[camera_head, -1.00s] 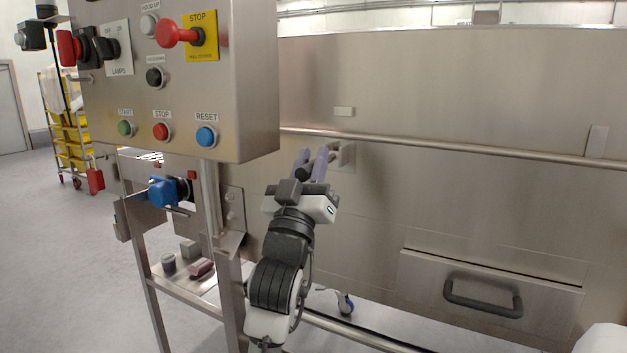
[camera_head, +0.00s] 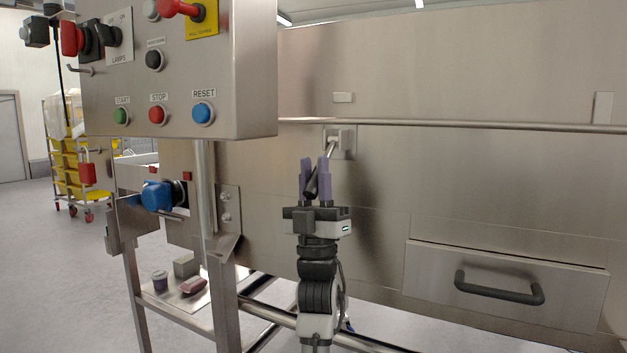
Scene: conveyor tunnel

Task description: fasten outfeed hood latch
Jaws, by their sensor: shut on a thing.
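The outfeed hood latch (camera_head: 343,141) is a small metal block on the steel hood panel, just below the long horizontal rail. Its lever, with a dark grip (camera_head: 312,186), slants down and to the left from the block. My gripper (camera_head: 316,180) points up at the panel, with its two purple fingers on either side of the dark grip. It is shut on the lever's grip. The fingers hide part of the grip.
A control box (camera_head: 180,70) with buttons hangs at the upper left, close to my arm's left side. A drawer front with a dark handle (camera_head: 499,288) is at the lower right. A horizontal rail (camera_head: 450,125) crosses the panel above the latch.

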